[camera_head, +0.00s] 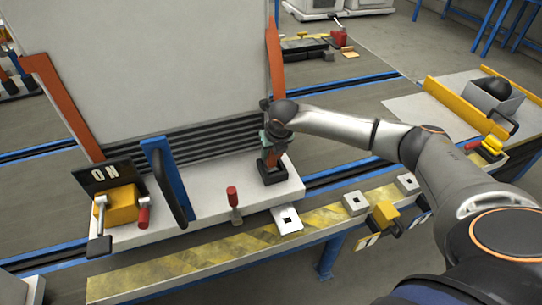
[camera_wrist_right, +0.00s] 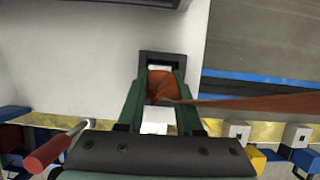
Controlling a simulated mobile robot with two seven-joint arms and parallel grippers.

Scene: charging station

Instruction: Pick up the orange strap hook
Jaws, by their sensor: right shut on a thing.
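My right gripper (camera_head: 271,152) points down at the right end of the white base, below an orange strap (camera_head: 275,60) on the cabinet's right edge. In the right wrist view, its two green fingers (camera_wrist_right: 161,75) are shut on the orange strap hook (camera_wrist_right: 163,88), which shows between them. An orange strap (camera_wrist_right: 265,102) runs from there to the right. A black square socket (camera_wrist_right: 175,57) with a pale middle lies just beyond the fingertips; it also shows in the head view (camera_head: 272,174). Whether the hook touches the socket is unclear. My left gripper is out of view.
A second orange strap (camera_head: 65,110) runs down the cabinet's left side. A yellow-striped ledge (camera_head: 200,255) runs in front.

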